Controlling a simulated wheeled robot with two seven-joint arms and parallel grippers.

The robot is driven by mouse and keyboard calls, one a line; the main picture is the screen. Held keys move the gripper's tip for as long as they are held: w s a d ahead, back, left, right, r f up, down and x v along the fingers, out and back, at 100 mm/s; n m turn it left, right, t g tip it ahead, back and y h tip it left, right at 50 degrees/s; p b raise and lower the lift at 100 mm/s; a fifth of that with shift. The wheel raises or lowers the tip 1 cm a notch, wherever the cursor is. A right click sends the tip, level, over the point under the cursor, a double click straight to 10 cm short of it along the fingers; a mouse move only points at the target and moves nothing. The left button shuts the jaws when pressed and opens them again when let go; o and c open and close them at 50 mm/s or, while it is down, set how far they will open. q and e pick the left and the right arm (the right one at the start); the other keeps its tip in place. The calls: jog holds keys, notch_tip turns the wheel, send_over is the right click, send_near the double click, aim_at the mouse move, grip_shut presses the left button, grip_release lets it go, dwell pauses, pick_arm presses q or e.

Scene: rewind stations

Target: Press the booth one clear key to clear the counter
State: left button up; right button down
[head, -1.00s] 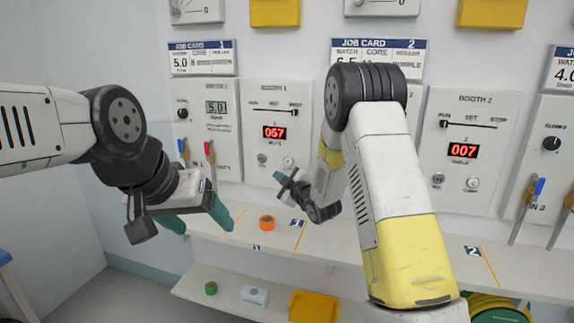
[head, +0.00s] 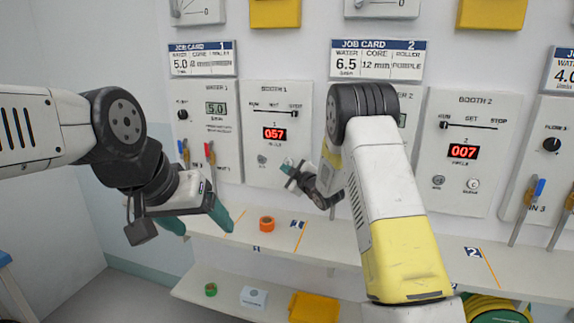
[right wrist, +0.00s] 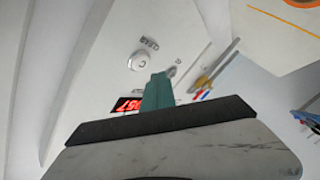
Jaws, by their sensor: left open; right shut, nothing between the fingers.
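The booth one panel (head: 276,205) is on the wall, with its counter (head: 274,133) lit red at 057. One round key (head: 262,159) shows low on the panel; the clear key beside it is hidden by my right gripper in the head view. My right gripper (head: 287,168) is shut and empty in front of the panel's lower right. In the right wrist view, a pale round key marked C (right wrist: 138,61) stands clear of the green fingers (right wrist: 157,90); another key (right wrist: 170,71) is by their tips. Contact cannot be told. My left gripper (head: 200,223) is open and empty.
A shelf (head: 345,248) runs below the panels, with an orange roll (head: 267,223) on it. A lower shelf (head: 225,300) holds a green roll (head: 211,289), a pale box (head: 253,297) and a yellow tray (head: 312,305). Booth two's panel (head: 465,195) reads 007.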

jog(key=shift+w+d, duration=0.2)
jog(key=shift+w, duration=0.4)
jog(key=shift+w, duration=0.15)
dwell(1.6)
jog(key=shift+w+d, duration=0.15)
jog(key=shift+w, duration=0.1)
jog(key=shift+w+d, duration=0.1)
jog(key=shift+w, duration=0.25)
dwell(0.6)
jog(key=shift+s, duration=0.1)
jog(key=shift+s+a, duration=0.25)
jog(key=shift+s, duration=0.4)
jog(key=shift+s+a, duration=0.25)
jog(key=shift+s, duration=0.55)
jog(key=shift+s+a, duration=0.25)
jog(key=shift+s, duration=0.55)
jog(key=shift+s+a, duration=0.25)
jog(key=shift+s, duration=0.55)
jog(key=shift+r, duration=0.1)
